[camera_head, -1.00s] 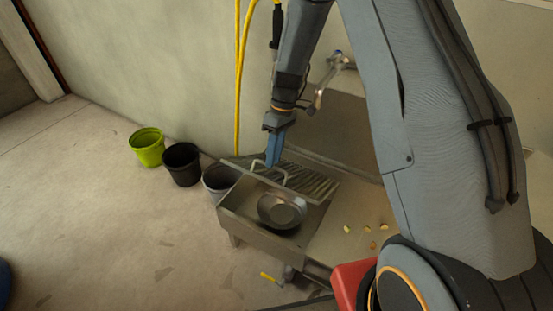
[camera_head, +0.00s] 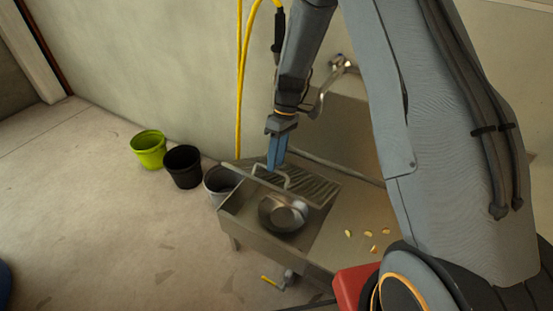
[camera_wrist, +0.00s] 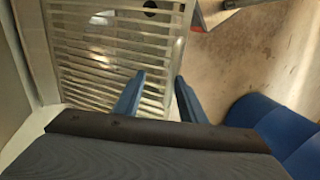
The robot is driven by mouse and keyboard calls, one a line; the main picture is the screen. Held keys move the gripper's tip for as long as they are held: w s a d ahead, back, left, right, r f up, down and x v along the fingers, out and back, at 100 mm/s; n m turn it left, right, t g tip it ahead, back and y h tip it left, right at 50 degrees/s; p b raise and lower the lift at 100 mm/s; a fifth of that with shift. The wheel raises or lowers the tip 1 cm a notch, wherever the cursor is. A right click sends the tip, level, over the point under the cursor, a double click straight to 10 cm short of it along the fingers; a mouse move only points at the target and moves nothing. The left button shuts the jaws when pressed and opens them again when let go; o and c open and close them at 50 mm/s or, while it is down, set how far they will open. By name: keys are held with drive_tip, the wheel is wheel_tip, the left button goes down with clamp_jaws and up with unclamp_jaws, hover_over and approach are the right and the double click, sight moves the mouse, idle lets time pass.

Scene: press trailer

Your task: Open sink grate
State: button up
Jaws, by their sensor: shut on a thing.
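The sink grate (camera_head: 312,187) is a slatted metal panel with a raised handle (camera_head: 287,179) on the sink (camera_head: 240,228). It is tilted, with the sink basin open in front of it. My gripper (camera_head: 276,164) has blue fingers pointing down and is shut on the grate's handle. In the wrist view the grate's slats (camera_wrist: 115,60) fill the left half, and my fingers (camera_wrist: 158,92) reach to its edge, where the held part is hard to make out. A round metal pan (camera_head: 283,213) lies in the basin.
Several yellowish bits (camera_head: 372,233) lie on the drainboard right of the basin. A faucet (camera_head: 330,85) is on the wall behind. A green bucket (camera_head: 148,149), a black bucket (camera_head: 183,166) and a grey bucket (camera_head: 220,183) stand left. The floor at left is free.

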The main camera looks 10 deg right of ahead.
drive_tip(key=shift+w, duration=0.2)
drive_tip(key=v, duration=0.7)
drive_tip(key=shift+r, duration=0.45)
drive_tip(key=shift+s+d, duration=0.1)
drive_tip(key=s+d+r+m+p, duration=0.1)
drive_tip(key=s+r+m+p, duration=0.1)
drive_tip(key=s+r, duration=0.4)
drive_tip(key=s+d+r+m+t+h+p, duration=0.1)
drive_tip(key=s+d+r+m+p, duration=0.1)
drive_tip(key=s+r, duration=0.4)
drive_tip(key=shift+s+d+r+m+p, duration=0.3)
drive_tip(key=shift+r+m+p, duration=0.3)
drive_tip(key=shift+p, duration=0.65)
drive_tip(key=s+d+r+m+p, duration=0.1)
drive_tip(key=s+r, duration=0.1)
drive_tip(key=s, duration=0.2)
drive_tip(key=s+r+m+t+p, duration=0.1)
drive_tip(key=s+r+m+p, duration=0.1)
drive_tip(key=s, duration=0.3)
drive_tip(key=s+d+r+m+h+p, duration=0.1)
drive_tip(key=s+r+p, duration=0.1)
drive_tip(key=s+r, duration=0.2)
drive_tip(key=shift+s+d+m+t, duration=0.3)
drive_tip(key=shift+s+d+t, duration=0.1)
drive_tip(key=shift+s, duration=0.3)
drive_tip(key=shift+c, duration=0.4)
drive_tip(key=shift+s, duration=0.3)
clamp_jaws()
